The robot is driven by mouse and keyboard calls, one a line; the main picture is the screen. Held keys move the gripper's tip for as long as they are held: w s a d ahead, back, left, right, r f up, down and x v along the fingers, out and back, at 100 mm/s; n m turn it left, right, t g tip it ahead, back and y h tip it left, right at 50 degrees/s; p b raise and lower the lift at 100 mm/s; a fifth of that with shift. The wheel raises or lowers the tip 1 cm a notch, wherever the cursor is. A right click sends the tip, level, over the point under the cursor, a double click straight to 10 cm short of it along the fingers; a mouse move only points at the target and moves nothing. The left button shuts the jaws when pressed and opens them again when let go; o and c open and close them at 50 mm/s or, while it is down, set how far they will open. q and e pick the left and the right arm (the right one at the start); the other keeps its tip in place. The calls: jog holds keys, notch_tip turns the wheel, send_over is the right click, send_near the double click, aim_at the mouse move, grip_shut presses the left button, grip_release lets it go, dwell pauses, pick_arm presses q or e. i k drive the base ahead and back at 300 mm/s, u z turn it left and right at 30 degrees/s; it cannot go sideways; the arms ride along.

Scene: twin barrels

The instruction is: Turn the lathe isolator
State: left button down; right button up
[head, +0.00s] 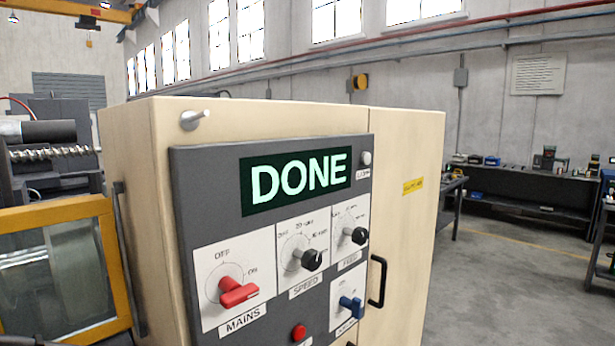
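The lathe isolator is a red rotary handle (238,293) on a white plate labelled MAINS, with OFF marked above and ON at its upper right. The handle's broad end points to the right, just below the ON mark; I cannot tell its exact setting. It sits at the lower left of the grey control panel (210,180), on the cream cabinet (130,165). The panel's display (296,180) reads DONE in pale green letters. Neither of my grippers is in view, and nothing touches the handle.
Black SPEED (311,260) and FEED (359,236) knobs, a blue switch (350,307) and a red button (299,332) share the panel. A black door handle (377,282) sticks out at right. A yellow-framed guard (115,265) stands left. Open floor (500,290) lies right.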

aim_at(236, 294)
jog(key=z, duration=2.15)
jog(key=k, duration=0.8)
jog(key=u, duration=1.3)
